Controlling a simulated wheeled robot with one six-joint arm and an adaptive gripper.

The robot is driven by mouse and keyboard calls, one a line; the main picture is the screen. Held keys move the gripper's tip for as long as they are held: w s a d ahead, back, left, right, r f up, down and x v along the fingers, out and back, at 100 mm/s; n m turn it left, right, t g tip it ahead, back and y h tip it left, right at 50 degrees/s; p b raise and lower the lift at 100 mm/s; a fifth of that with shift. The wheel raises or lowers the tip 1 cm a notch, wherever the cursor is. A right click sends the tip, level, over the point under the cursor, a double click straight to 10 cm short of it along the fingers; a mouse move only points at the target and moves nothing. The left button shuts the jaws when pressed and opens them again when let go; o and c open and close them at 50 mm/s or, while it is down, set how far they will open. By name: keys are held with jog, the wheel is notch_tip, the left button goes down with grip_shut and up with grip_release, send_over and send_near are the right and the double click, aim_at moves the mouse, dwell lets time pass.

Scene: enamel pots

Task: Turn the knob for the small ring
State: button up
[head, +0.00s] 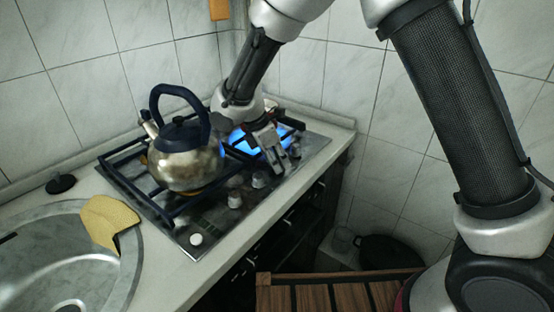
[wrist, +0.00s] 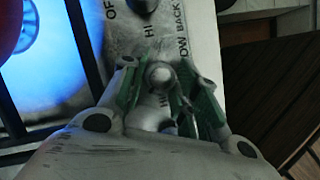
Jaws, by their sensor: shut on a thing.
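My gripper (wrist: 159,88) is shut on a round grey stove knob (wrist: 160,73), one finger on each side of it in the wrist view. In the head view my gripper (head: 273,153) reaches down to the right part of the knob row, and its fingers partly hide the held knob. A blue-glowing ring (head: 262,138) lies behind the gripper on the hob; its glow (wrist: 40,60) also fills the left of the wrist view. Panel lettering such as OFF, HI and BACK shows around a second knob (wrist: 145,5). I cannot read the held knob's label.
A steel kettle (head: 186,168) with a dark handle stands on the hob left of my gripper. More knobs (head: 235,200) line the hob's front edge, with a white one (head: 196,239) nearest.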

dwell(0.4)
jog(key=o, duration=1)
jog(key=v, duration=1.2)
